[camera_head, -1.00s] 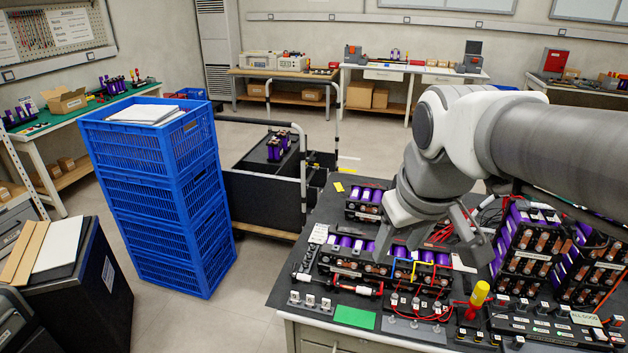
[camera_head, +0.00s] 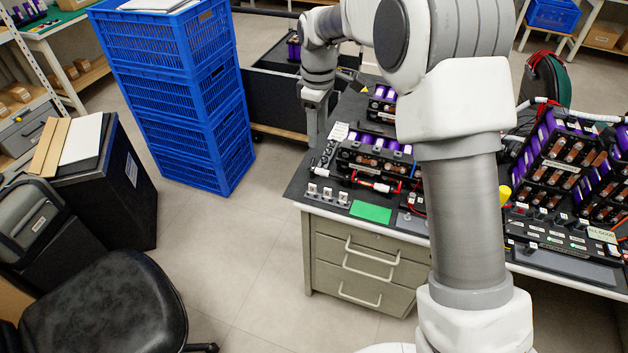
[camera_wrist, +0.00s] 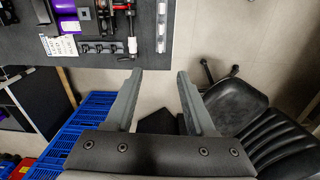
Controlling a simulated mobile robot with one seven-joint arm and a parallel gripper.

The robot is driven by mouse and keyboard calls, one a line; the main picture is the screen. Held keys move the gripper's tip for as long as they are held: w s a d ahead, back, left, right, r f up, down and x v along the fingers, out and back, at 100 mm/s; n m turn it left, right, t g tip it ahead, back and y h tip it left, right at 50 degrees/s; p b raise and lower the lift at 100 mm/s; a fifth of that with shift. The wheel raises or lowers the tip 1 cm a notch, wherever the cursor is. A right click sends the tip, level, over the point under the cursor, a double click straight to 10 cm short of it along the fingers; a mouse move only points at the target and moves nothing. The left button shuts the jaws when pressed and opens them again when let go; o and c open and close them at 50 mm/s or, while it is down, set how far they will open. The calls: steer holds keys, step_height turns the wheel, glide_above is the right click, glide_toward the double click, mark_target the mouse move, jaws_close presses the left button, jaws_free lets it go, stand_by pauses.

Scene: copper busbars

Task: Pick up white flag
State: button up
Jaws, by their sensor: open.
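No white flag can be made out for certain in either view. My gripper (camera_wrist: 158,78) is open and empty in the wrist view, its two grey fingers apart over bare floor beside the workbench. In the head view my gripper (camera_head: 315,122) hangs at the left edge of the black benchtop (camera_head: 298,188). Small white labelled pieces (camera_wrist: 62,46) lie on the bench near the fingers in the wrist view. A white labelled piece (camera_head: 338,132) also shows near the bench's left edge in the head view. My arm hides the middle of the bench.
Battery modules with purple cells (camera_head: 375,150) and a green card (camera_head: 371,212) are on the bench. Stacked blue crates (camera_head: 190,110) stand left of it. A black chair (camera_head: 95,305) is at the front left, also in the wrist view (camera_wrist: 235,105). Floor between is clear.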

step_height(320, 180, down, 3)
steer(key=a, duration=0.1)
steer(key=b, duration=0.2)
glide_above(312, 185)
steer(key=shift+n, duration=0.4)
step_height(312, 185, down, 11)
steer(key=shift+f, duration=3)
jaws_close()
